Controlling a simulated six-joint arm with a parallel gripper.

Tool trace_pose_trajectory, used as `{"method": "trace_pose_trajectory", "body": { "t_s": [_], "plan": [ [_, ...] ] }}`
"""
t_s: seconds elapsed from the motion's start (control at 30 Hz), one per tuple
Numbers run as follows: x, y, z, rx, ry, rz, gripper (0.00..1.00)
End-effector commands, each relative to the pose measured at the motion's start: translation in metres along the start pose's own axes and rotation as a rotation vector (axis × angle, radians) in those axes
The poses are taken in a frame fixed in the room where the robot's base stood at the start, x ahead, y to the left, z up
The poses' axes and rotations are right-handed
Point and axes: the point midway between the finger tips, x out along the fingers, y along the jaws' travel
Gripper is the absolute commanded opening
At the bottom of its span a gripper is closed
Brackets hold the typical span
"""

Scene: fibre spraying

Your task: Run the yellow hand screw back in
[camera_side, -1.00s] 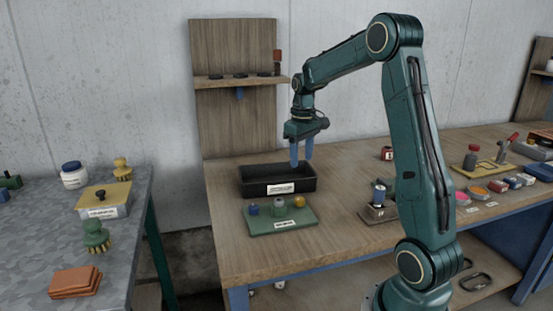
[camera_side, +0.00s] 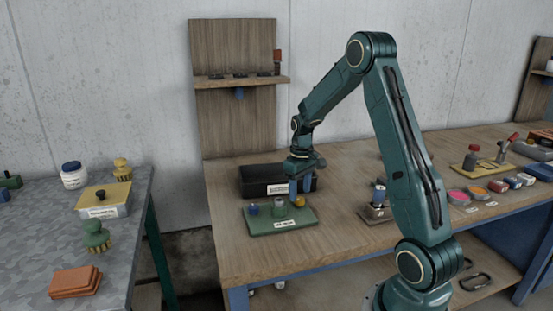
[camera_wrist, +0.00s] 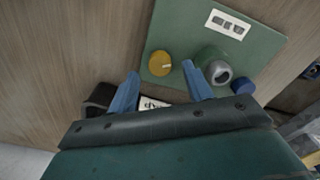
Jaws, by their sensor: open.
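In the wrist view the yellow screw (camera_wrist: 159,64) lies ahead of the gap between my fingers, nearer the left one. My gripper (camera_side: 300,190) is open, pointing down just above and behind the screw, with blue fingers apart. In the wrist view my gripper (camera_wrist: 160,72) holds nothing. I cannot tell whether a finger touches the screw.
A grey knob (camera_side: 279,205) and a blue knob (camera_side: 252,209) share the plate. A black tray (camera_side: 250,181) stands behind it. To the right are a small stand with a blue-topped part (camera_side: 379,195) and several coloured pots. The bench front is clear.

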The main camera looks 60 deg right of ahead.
Motion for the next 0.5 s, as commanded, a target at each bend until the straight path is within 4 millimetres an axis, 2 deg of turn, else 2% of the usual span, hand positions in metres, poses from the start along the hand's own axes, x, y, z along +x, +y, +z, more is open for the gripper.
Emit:
{"method": "trace_pose_trajectory", "body": {
  "t_s": [0.2, 0.5],
  "plan": [
    [0.021, 0.000, 0.000, 0.000, -0.001, 0.000, 0.50],
    [0.026, 0.000, 0.000, 0.000, 0.000, 0.000, 0.50]
  ]
}}
